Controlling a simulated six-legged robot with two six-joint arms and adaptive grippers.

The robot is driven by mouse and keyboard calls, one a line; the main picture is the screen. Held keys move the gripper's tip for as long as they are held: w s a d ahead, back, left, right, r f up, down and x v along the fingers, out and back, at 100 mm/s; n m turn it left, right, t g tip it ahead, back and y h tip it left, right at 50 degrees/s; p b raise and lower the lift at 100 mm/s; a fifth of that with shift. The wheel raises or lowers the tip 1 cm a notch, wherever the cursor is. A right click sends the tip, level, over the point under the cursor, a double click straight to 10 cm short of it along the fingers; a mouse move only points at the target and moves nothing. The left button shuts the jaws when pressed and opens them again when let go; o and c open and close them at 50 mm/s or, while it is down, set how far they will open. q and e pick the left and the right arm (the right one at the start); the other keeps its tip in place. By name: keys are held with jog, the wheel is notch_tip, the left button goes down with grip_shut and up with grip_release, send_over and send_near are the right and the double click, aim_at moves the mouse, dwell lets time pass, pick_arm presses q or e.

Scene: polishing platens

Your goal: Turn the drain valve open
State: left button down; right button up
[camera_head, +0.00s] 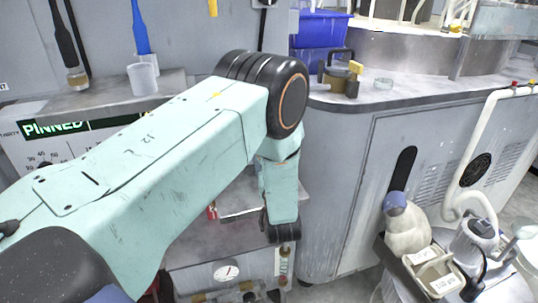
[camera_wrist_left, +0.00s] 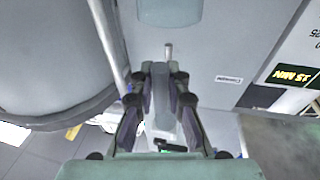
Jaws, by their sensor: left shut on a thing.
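My left arm crosses the head view from the left and bends down in front of the lower shelf. Its wrist hides the left gripper's fingertips there. In the left wrist view, the left gripper (camera_wrist_left: 164,80) has its two dark-padded fingers drawn together at the tips. A pale grey-green bar (camera_wrist_left: 163,103) shows between the fingers. It looks like the drain valve's lever, but its shape is partly hidden. A short pale rod (camera_wrist_left: 168,50) stands just beyond the tips. The valve body cannot be made out in either view. My right gripper is in neither view.
In the head view, a round gauge (camera_head: 227,271) sits low in the open bay below my wrist. A grey cabinet (camera_head: 335,190) stands close on the right. A blue bin (camera_head: 320,27) is on top. A trolley with a bottle (camera_head: 405,222) stands lower right.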

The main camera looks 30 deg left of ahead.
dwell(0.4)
pick_arm(q)
jog(key=c, duration=1.3)
grip_release()
jog(key=v, duration=1.2)
jog(key=shift+r, duration=0.1)
